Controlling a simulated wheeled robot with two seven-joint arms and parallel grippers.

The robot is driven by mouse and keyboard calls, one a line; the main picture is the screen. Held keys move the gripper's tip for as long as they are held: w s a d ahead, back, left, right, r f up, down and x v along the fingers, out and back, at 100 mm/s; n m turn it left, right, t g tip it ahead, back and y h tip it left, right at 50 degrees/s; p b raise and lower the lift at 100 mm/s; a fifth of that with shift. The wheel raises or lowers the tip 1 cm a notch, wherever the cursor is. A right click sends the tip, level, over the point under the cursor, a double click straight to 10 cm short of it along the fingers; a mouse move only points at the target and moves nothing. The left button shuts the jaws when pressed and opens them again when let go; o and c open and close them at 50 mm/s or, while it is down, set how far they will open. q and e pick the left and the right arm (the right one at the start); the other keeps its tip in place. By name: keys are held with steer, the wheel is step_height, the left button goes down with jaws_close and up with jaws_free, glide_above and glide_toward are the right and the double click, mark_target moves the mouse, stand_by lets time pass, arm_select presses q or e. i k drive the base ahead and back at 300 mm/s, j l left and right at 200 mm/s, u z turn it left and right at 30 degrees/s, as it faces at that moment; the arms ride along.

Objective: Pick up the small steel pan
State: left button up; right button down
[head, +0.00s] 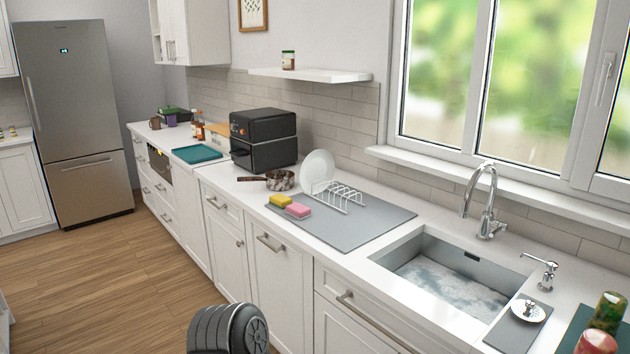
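The small steel pan (281,180) stands on the white counter in the head view, in front of the black oven-like appliance. Its dark brown handle (252,179) points left, over the counter's front part. The pan looks upright, with a mottled, shiny side. Neither of my grippers is in view. A dark, ribbed rounded part at the bottom edge looks like part of my own body, well apart from the pan.
A black appliance (263,139) stands behind the pan. A white plate (317,169) in a rack (340,196), a yellow sponge (281,201) and a pink sponge (298,210) are to its right on a grey mat (375,213). The sink (398,252) is further right. Wooden floor is free at left.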

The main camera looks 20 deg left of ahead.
mark_target(265, 180)
steer(key=i+j+z, duration=0.2)
steer(key=j, duration=0.2)
steer(key=j+z, duration=0.15)
steer(key=j, duration=0.25)
steer(key=u, duration=1.25)
steer(key=i+j+z, duration=0.1)
steer(key=z, duration=0.4)
steer(key=j+z, duration=0.15)
steer(key=z, duration=0.35)
steer(key=i+j+z, duration=0.2)
steer(key=j, duration=0.3)
steer(key=i+j+z, duration=0.2)
steer(key=j, duration=0.3)
steer(key=j+z, duration=0.2)
steer(key=j, duration=0.35)
steer(key=j+z, duration=0.2)
steer(key=j, duration=0.8)
steer(key=i+j, duration=0.1)
steer(key=j, duration=0.4)
